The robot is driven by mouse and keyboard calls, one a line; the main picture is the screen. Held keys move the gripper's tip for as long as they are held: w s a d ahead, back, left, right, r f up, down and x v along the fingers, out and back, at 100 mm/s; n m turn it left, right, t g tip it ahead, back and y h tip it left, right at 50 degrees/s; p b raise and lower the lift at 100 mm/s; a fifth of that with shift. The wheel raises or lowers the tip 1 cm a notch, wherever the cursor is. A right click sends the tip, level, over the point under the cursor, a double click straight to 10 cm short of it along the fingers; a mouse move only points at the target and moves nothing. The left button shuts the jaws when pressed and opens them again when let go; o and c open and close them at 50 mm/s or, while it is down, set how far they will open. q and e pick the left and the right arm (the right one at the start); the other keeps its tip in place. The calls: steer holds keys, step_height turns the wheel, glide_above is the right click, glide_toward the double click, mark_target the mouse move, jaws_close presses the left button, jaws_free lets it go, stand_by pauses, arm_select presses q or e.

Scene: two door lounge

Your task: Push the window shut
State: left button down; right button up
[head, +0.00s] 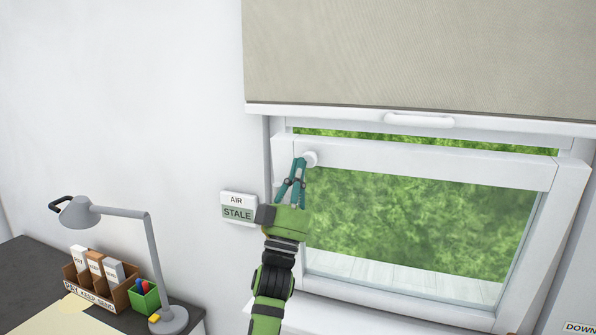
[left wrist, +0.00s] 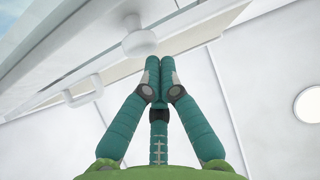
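The window (head: 430,162) has a white sash that stands ajar, its top edge leaning into the room with a strip of greenery showing above it. A round white knob (head: 310,158) sits at the sash's upper left; it also shows in the left wrist view (left wrist: 138,42). My left gripper (head: 300,161) is at the knob's left side, its teal fingers pointing up. In the left wrist view its fingertips (left wrist: 160,66) are together with nothing between them, right by the knob. I cannot tell whether they touch it. My right gripper is not in view.
A beige blind (head: 420,55) with a white handle (head: 419,120) hangs above the window. A sign reading "AIR STALE" (head: 238,208) is on the wall left of my gripper. A desk at lower left holds a grey lamp (head: 150,255), a box (head: 98,282) and a green pen cup (head: 144,297).

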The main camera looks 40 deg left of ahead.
mark_target(309, 150)
arm_select(q)
steer(key=w+p, duration=0.1)
steer(key=w, duration=0.1)
steer(key=w+a+r+g+p, duration=0.1)
steer(key=w, duration=0.2)
steer(key=w+r+g+p, duration=0.1)
steer(key=w, duration=0.1)
steer(key=shift+w+a+h, duration=0.15)
steer(key=shift+a+h, duration=0.15)
steer(key=shift+a, duration=0.05)
steer(key=shift+a+r, duration=0.1)
steer(key=shift+r, duration=0.1)
steer(key=shift+s+r, duration=0.1)
steer(key=shift+s, duration=0.1)
steer(key=shift+w+f, duration=0.2)
steer(key=shift+w, duration=0.05)
steer(key=shift+s+f, duration=0.1)
steer(key=shift+f, duration=0.05)
